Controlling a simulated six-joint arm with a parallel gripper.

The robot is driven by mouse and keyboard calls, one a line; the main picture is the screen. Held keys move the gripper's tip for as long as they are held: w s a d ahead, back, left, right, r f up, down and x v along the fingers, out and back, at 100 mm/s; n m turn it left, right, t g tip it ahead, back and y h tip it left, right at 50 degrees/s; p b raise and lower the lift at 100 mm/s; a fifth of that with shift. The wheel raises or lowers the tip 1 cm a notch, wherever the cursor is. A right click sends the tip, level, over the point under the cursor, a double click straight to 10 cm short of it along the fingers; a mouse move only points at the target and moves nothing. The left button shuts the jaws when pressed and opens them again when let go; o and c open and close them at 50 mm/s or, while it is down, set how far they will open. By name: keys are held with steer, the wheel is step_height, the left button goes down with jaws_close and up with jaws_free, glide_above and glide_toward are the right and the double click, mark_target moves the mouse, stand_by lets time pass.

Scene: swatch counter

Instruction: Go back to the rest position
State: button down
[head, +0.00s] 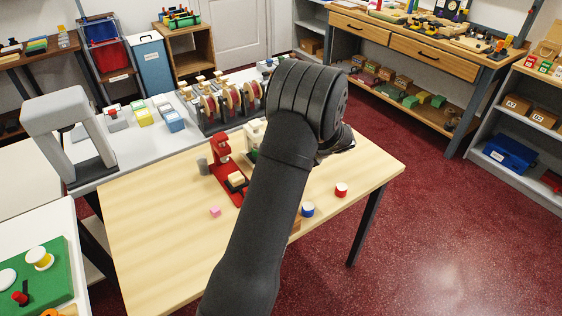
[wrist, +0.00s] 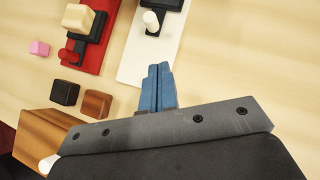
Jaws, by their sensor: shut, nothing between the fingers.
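My gripper (wrist: 161,85) shows in the wrist view with its two blue fingers together and nothing between them. It is above the pale wooden table (head: 150,230), beside the near end of a white stand (wrist: 134,66). In the head view my dark arm reaches over the table and hides the gripper. A red stand (head: 222,172) is left of the arm; it also shows in the wrist view (wrist: 93,52), with a cream block (wrist: 78,17) on its black part. Whether the fingers touch the white stand I cannot tell.
A pink cube (head: 215,211), a grey cylinder (head: 203,166), a blue-and-white cylinder (head: 308,210) and a red-and-white one (head: 341,189) stand on the table. Dark (wrist: 65,92) and brown (wrist: 97,104) blocks lie left of my gripper. The table's front left is clear.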

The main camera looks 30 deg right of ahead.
steer(key=v, duration=0.6)
steer(key=shift+s+d, duration=0.15)
steer(key=shift+s, duration=0.1)
steer(key=x, duration=0.9)
steer(key=shift+w+f, duration=0.15)
steer(key=shift+w, duration=0.05)
steer(key=shift+w+a+f, duration=0.1)
steer(key=shift+w+a, duration=0.3)
steer(key=shift+w, duration=0.2)
steer(key=shift+w+a+f, duration=0.1)
steer(key=shift+w+a, duration=0.3)
steer(key=shift+w, duration=0.2)
steer(key=shift+w+a+r, duration=0.1)
steer(key=shift+w+a, duration=0.3)
steer(key=shift+w, duration=0.4)
steer(key=shift+s, duration=0.1)
